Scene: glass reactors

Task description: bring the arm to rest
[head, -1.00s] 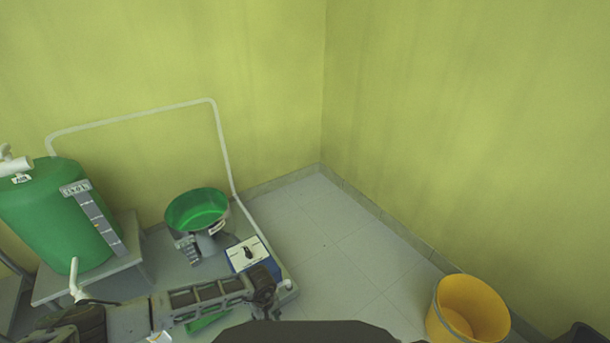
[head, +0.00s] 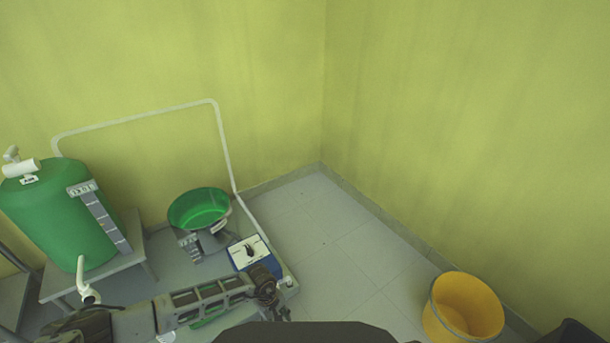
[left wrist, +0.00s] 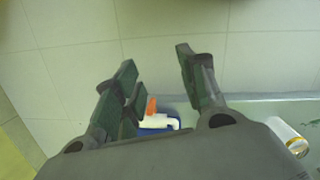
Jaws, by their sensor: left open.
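My left arm comes in from the lower left in the head view and ends in my left gripper (head: 268,292), low beside a blue and white control box. In the left wrist view the two fingers of the left gripper (left wrist: 158,75) stand wide apart with nothing between their tips. Pale floor tiles show beyond them. My right gripper is in neither view.
A green tank (head: 55,220) stands on a grey stand at the left. A green bowl (head: 200,208) and the control box (head: 250,252) sit near a white pipe (head: 222,140). A yellow bucket (head: 465,308) stands at the lower right. The floor between is clear.

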